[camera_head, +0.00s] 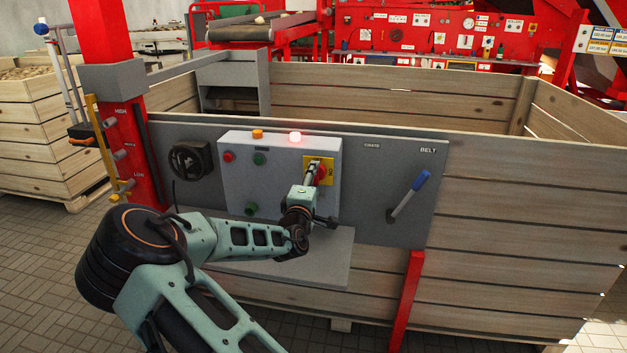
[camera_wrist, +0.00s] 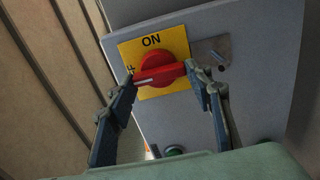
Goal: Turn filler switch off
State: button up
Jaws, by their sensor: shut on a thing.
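The filler switch is a red rotary knob (camera_wrist: 158,72) on a yellow plate (camera_wrist: 180,48) marked ON, with a second label partly hidden at its left side. In the wrist view my gripper (camera_wrist: 160,78) has one finger at each end of the knob's red handle, and the handle's white line points toward the left finger. In the head view the knob (camera_head: 322,173) and yellow plate (camera_head: 313,161) sit at the right of the light grey control box (camera_head: 240,180). My gripper (camera_head: 313,176) reaches the knob from the front and partly hides it.
Red and green buttons (camera_head: 260,158) are at the left. A blue-handled BELT lever (camera_head: 409,196) stands right. A grey shelf (camera_head: 330,262) juts out below. Wooden crate walls (camera_head: 520,200) surround the panel.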

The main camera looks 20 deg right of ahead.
dwell(0.5)
jog(key=o, duration=1.1)
